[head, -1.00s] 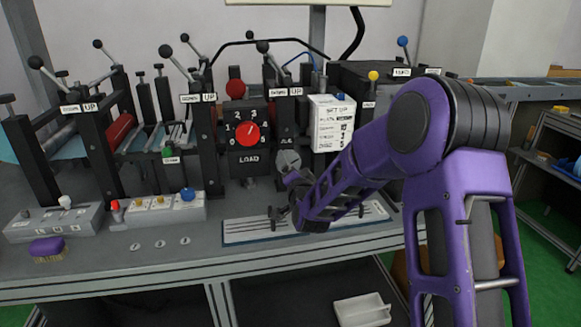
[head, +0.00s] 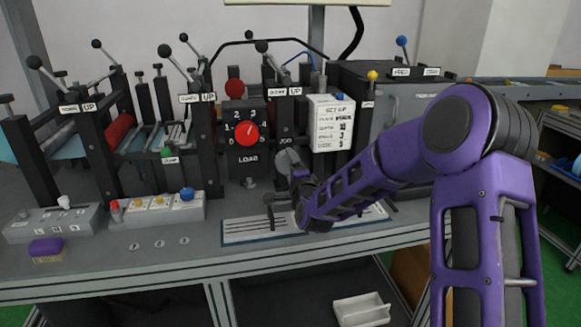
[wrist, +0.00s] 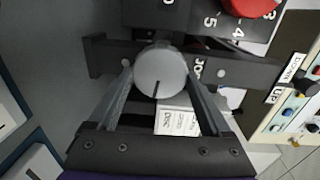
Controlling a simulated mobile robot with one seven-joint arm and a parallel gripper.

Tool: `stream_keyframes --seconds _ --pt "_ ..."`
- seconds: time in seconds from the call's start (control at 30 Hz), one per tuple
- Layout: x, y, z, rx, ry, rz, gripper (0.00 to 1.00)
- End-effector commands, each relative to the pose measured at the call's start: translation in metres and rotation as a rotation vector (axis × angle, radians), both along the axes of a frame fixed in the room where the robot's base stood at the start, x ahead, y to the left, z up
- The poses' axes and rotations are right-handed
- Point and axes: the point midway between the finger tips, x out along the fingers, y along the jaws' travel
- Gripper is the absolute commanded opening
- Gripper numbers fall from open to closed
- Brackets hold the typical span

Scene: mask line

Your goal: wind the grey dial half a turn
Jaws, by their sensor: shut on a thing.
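The grey dial (wrist: 160,72) is a round pale knob with a dark line on its face. In the wrist view it sits between the two fingers of my gripper (wrist: 158,80), which is shut on its sides. The dark line points down in that view, toward the palm. In the head view the dial (head: 285,157) shows on the front of the black machine, below and right of the red knob. My gripper (head: 286,178) is at its lower right, and the contact is partly hidden by my wrist.
A red pointer knob (head: 246,133) with numbers sits above a LOAD label. A white set-up card (head: 331,122) hangs right of the dial. Control boxes (head: 163,207) and a purple brush (head: 46,249) lie on the bench at left. A ruled plate (head: 240,232) lies below my gripper.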

Motion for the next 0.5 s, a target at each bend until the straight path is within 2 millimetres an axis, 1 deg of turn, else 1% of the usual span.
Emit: stream_keyframes --seconds 0.47,0.5 --pt "-0.0001 -0.0004 -0.0008 0.015 0.006 -0.001 0.27" --pt "-0.0001 -0.0004 -0.0008 0.015 0.006 -0.001 0.84"
